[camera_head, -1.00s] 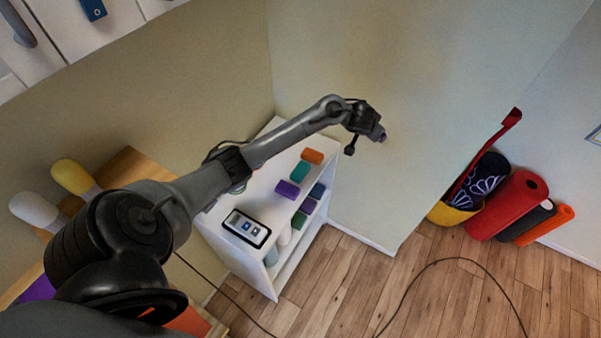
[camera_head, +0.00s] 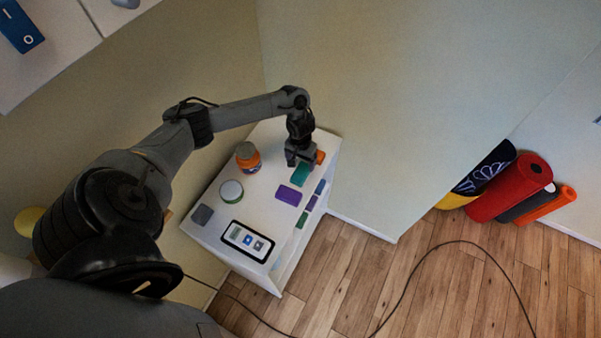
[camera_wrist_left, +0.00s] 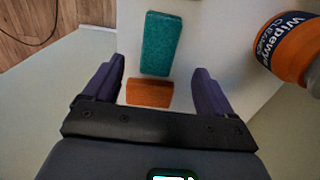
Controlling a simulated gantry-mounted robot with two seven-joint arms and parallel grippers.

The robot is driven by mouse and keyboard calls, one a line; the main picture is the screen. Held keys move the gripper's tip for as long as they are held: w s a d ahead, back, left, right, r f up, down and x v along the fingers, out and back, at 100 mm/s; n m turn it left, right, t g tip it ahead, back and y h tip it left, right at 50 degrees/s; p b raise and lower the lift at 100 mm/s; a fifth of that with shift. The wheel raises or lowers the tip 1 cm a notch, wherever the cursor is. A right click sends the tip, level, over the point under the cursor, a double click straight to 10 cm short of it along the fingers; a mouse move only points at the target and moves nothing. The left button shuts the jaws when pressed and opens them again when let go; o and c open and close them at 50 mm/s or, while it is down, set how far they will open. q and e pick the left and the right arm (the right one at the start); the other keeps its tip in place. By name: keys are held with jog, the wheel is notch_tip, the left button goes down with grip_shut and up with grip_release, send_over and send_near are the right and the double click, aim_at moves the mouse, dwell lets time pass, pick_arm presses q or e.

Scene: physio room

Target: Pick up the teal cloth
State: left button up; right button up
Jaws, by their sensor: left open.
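The teal cloth (camera_head: 301,174) is a small flat block on the white shelf top, next to an orange cloth (camera_head: 320,157). My left gripper (camera_head: 298,160) is over the shelf beside the teal cloth, pointing down. In the left wrist view, the teal cloth (camera_wrist_left: 161,44) lies beyond the fingertips and the orange cloth (camera_wrist_left: 149,92) lies between the open fingers. The left gripper (camera_wrist_left: 158,80) is open and holds nothing. The right gripper is in neither view.
The white shelf unit (camera_head: 208,232) also bears a purple cloth (camera_head: 288,195), a grey cloth (camera_head: 203,214), a round tub (camera_head: 231,191), an orange wipes tub (camera_head: 248,158) and a tablet (camera_head: 248,241). Rolled mats (camera_head: 512,187) stand at the right. A cable (camera_head: 407,287) lies on the floor.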

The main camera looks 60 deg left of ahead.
aim_at(301, 172)
pick_arm(q)
jog(key=shift+f+b, duration=0.3)
jog(key=shift+f, duration=2.9)
jog(key=c, duration=1.2)
jog(key=shift+r, duration=0.1)
jog(key=shift+r, duration=0.5)
jog(key=r, duration=0.2)
jog(key=d+r, duration=0.1)
jog(key=shift+w+r+p, duration=0.3)
jog(key=shift+p, duration=0.05)
jog(key=w+d+r, duration=0.1)
jog(key=d+r, duration=0.1)
jog(key=d, duration=0.1)
jog(key=w+d+r+p, duration=0.1)
jog(key=d+r, duration=0.1)
jog(key=d, duration=0.1)
jog(key=w+d+r+p, duration=0.1)
jog(key=w+d+r, duration=0.1)
jog(key=d, duration=0.2)
jog(key=shift+r, duration=0.1)
